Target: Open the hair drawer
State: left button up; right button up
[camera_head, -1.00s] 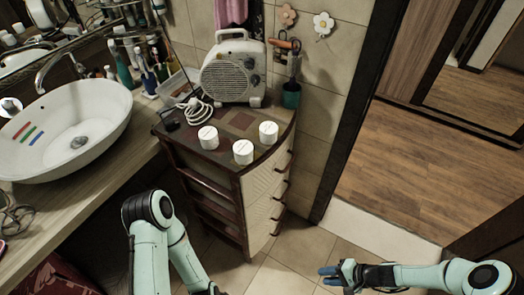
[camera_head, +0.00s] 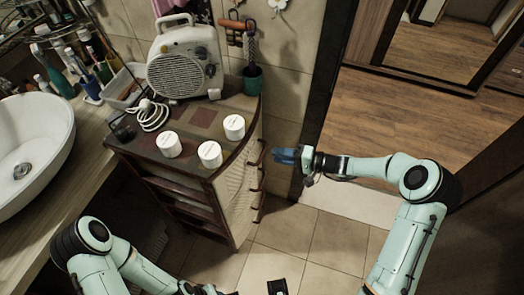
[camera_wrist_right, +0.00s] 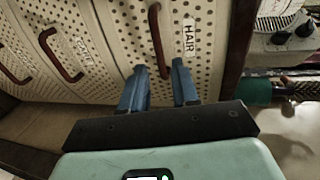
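The hair drawer (camera_wrist_right: 205,60) is the top drawer of the small cabinet, with a perforated cream front and a "HAIR" label. It looks shut. Its curved brown handle (camera_wrist_right: 156,35) also shows in the head view (camera_head: 262,153). My right gripper (camera_head: 284,156) is in front of the drawer, to the right of the handle in the head view. In the right wrist view its blue fingers (camera_wrist_right: 160,72) are apart, with the handle's lower end showing between their tips. Contact cannot be told. My left arm is at the bottom of the head view; its gripper's fingers cannot be made out.
On the cabinet top (camera_head: 190,116) stand three white jars (camera_head: 210,154), a white fan heater (camera_head: 184,62) and a coiled cable (camera_head: 152,116). A dark door frame (camera_head: 325,85) is right of the cabinet. The tiled floor (camera_head: 310,240) in front is clear.

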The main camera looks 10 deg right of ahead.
aim_at(263, 151)
jog(key=x, duration=0.6)
jog(key=shift+w+a+p, duration=0.15)
jog(key=shift+a+p, duration=0.1)
jog(key=shift+p, duration=0.05)
grip_shut()
